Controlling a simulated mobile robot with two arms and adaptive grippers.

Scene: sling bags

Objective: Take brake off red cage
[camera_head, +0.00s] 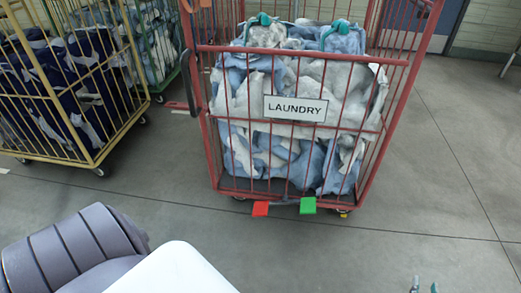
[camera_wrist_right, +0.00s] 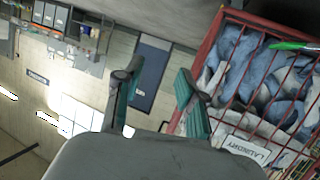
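The red cage (camera_head: 211,150) stands ahead in the head view, filled with blue and white laundry and carrying a white LAUNDRY sign (camera_head: 295,108). At its bottom front edge, a red pedal (camera_head: 261,209) sits on the left and a green pedal (camera_head: 308,205) on the right. My right gripper (camera_head: 423,288) shows only its tips at the bottom edge of the head view, well apart from the cage and pedals. In the right wrist view its two fingers (camera_wrist_right: 158,75) are spread with nothing between them. The red cage (camera_wrist_right: 208,45) also shows there, tilted. My left gripper is out of view.
A yellow cage (camera_head: 95,158) with dark blue and white laundry stands at the left. A green cage (camera_head: 158,84) stands behind it. The grey floor (camera_head: 440,190) in front and to the right of the red cage is clear.

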